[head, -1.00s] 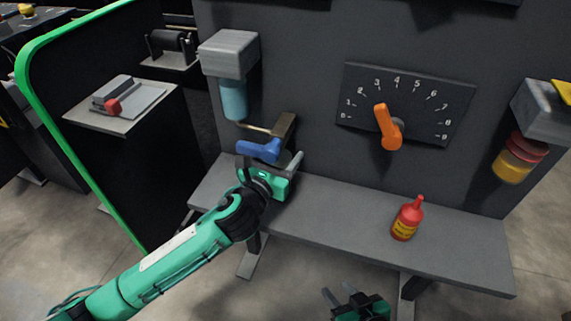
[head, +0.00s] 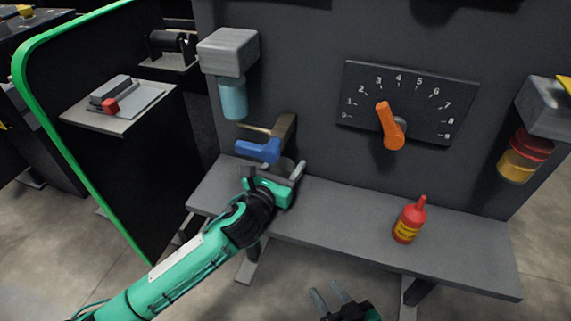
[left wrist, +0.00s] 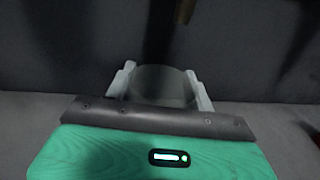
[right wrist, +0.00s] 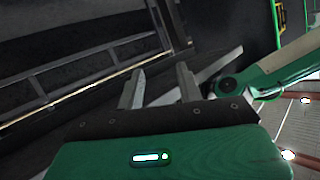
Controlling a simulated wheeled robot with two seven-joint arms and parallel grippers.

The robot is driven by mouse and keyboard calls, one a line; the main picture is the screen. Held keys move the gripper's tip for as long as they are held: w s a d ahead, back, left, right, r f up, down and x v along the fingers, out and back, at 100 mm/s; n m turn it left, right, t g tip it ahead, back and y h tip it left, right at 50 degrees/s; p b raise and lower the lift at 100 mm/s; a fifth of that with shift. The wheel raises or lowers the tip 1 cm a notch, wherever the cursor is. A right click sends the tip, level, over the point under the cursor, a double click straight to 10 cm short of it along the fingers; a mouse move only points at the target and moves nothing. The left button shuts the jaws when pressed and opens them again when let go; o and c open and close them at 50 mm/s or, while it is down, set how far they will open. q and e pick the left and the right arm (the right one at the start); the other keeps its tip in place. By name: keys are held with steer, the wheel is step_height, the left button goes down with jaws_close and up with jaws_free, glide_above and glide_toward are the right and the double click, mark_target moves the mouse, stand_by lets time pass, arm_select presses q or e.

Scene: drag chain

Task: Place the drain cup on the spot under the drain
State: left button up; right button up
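A grey round cup (left wrist: 163,84), which looks like the drain cup, sits between the two fingers of my left gripper (left wrist: 160,88) in the left wrist view. The fingers touch or nearly touch its sides. In the head view my left gripper (head: 274,172) is over the bench by the wall, just below and right of the blue valve handle (head: 258,151). The cup is mostly hidden there. The brown drain fitting (head: 285,128) is on the wall behind the handle. The spot under it is hidden by my gripper. My right gripper (head: 330,300) is low in front of the bench, open and empty.
A red bottle (head: 409,221) stands on the grey bench (head: 345,215); the bench between it and my left gripper is clear. An orange dial lever (head: 389,125), a teal-cupped unit (head: 232,98) and a yellow-red container (head: 524,157) are on the wall.

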arm_select(q)
steer(key=shift+o, duration=0.4)
steer(key=shift+s+a+r, duration=0.1)
steer(key=shift+s+r, duration=0.05)
steer(key=shift+s, duration=0.05)
steer(key=p+v, duration=0.1)
steer(key=v, duration=1)
steer(key=shift+s+a, duration=0.15)
steer(key=shift+s, duration=0.1)
arm_select(e)
steer(key=shift+s+d+f+g+h, duration=0.15)
steer(key=shift+d+g+h, duration=0.15)
steer(key=shift+d+g, duration=0.25)
steer(key=shift+d+f+g+h, duration=0.15)
steer(key=shift+d+g+h, duration=0.15)
steer(key=shift+d+g, duration=0.2)
arm_select(q)
steer(key=shift+s, duration=0.1)
